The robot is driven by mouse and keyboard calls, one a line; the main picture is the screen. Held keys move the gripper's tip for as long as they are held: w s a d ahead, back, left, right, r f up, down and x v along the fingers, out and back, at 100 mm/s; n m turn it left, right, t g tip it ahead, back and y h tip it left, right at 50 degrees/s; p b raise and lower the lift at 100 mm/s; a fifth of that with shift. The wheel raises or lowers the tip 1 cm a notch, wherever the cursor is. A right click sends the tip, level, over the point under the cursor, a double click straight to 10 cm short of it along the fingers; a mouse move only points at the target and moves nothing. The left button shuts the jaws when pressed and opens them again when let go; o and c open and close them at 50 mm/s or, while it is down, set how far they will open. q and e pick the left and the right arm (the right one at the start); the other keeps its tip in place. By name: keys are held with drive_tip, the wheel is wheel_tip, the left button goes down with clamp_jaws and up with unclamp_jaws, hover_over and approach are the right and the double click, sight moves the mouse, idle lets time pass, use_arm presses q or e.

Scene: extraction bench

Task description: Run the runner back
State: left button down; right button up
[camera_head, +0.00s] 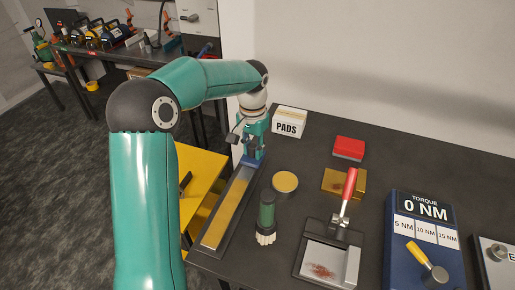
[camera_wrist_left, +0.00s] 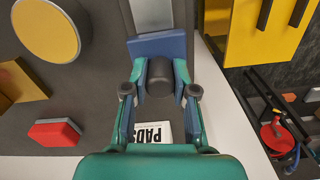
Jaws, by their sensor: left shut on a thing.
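A long rail with a yellow strip (camera_head: 225,213) lies along the left edge of the dark bench. The blue runner (camera_head: 251,162) sits at the rail's far end, towards the wall. My left gripper (camera_head: 254,150) is over that far end. In the left wrist view the fingers of my left gripper (camera_wrist_left: 160,90) are closed around a dark round knob (camera_wrist_left: 160,74) on the blue runner (camera_wrist_left: 157,45). The grey rail (camera_wrist_left: 152,14) runs on from the runner towards the top of that view. My right gripper is not in view.
A round yellow-topped tin (camera_head: 285,182) and a green brush (camera_head: 266,216) stand right of the rail. A PADS box (camera_head: 289,122) is behind. A red-handled press (camera_head: 335,238) and a torque box (camera_head: 424,240) stand further right. A yellow cabinet (camera_head: 200,165) is left of the bench.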

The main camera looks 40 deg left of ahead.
sight(253, 145)
use_arm(q)
drive_tip(key=shift+w+a+r, duration=0.1)
drive_tip(key=shift+w, duration=0.05)
drive_tip(key=c, duration=0.9)
unclamp_jaws()
wheel_tip(253, 145, up, 11)
drive_tip(key=shift+f, duration=0.1)
drive_tip(key=shift+r, duration=0.5)
